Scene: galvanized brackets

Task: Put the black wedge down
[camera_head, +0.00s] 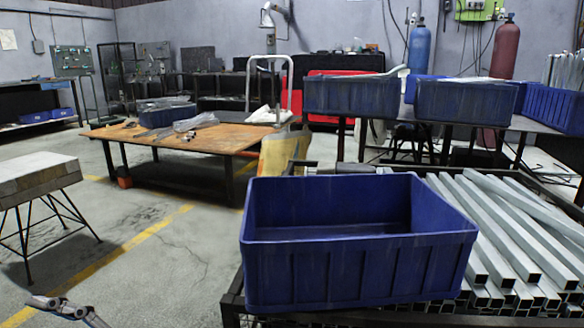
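I cannot make out a black wedge anywhere in the head view. Part of my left gripper (62,306) shows as grey metal at the bottom left edge, over the concrete floor. Most of it is cut off by the frame, so I cannot tell whether it is open or shut, and I see nothing held in it. My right gripper is not in view.
An empty blue bin (355,268) stands at the front on a dark rack, left of stacked galvanized square tubes (505,235). A small thick-topped table (35,180) is at left. A rusty worktable (190,138) stands further back. Floor between is clear.

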